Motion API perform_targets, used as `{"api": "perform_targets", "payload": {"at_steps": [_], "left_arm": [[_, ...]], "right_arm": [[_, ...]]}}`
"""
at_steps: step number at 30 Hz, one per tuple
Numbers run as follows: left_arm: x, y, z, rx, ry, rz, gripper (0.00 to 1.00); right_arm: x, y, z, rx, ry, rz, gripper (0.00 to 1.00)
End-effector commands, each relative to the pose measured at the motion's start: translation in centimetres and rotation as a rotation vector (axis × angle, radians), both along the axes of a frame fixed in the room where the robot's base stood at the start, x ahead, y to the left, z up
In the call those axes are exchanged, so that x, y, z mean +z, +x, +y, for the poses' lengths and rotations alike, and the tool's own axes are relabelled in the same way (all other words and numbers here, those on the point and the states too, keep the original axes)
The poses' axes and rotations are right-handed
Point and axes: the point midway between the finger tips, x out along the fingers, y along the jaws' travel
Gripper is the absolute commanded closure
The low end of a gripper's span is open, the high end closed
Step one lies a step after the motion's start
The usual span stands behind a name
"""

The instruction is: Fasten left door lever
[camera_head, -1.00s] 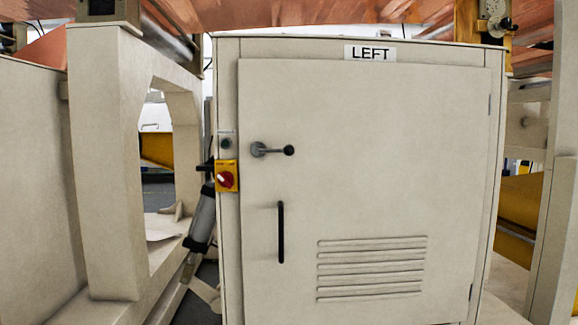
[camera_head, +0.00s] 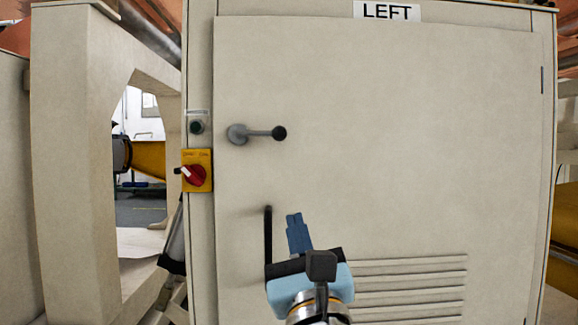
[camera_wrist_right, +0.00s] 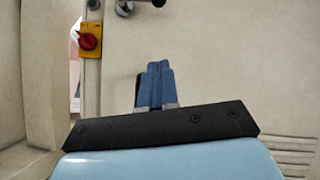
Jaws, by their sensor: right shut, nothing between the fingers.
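The door lever (camera_head: 257,134) is a grey hub with a short arm and a black ball knob. It points right, roughly level, on the upper left of the beige LEFT cabinet door (camera_head: 400,160). In the right wrist view the lever (camera_wrist_right: 135,5) shows only in part at the top edge. My right gripper (camera_head: 295,218) is in front of the door, below and slightly right of the lever. Its blue fingers are together and empty, pointing up. In the right wrist view its fingers (camera_wrist_right: 155,68) also show together. My left gripper is not in view.
A black vertical door handle (camera_head: 268,235) is just left of my right gripper, partly covered by it. A red rotary switch (camera_head: 194,175) on a yellow plate sits left of the door. Louvre slots (camera_head: 410,285) are at lower right. The door around the lever is clear.

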Motion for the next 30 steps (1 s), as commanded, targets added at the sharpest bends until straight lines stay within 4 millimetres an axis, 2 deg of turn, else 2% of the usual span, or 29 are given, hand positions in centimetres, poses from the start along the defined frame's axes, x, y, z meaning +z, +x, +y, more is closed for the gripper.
{"api": "perform_targets", "payload": {"at_steps": [4,12,16,20,30], "left_arm": [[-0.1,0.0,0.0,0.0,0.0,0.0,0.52],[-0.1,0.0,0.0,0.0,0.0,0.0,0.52],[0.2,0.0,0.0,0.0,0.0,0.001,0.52],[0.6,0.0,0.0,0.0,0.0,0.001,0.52],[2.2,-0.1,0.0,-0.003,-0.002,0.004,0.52]], "right_arm": [[1.0,-0.9,-0.3,0.019,0.053,-0.019,1.0],[1.0,-0.8,-0.2,0.019,0.049,-0.017,1.0],[1.5,-0.1,-0.2,0.017,0.049,-0.016,1.0],[2.5,1.5,0.1,0.016,0.048,-0.014,1.0],[6.5,7.5,0.9,0.017,0.047,-0.014,1.0]]}}
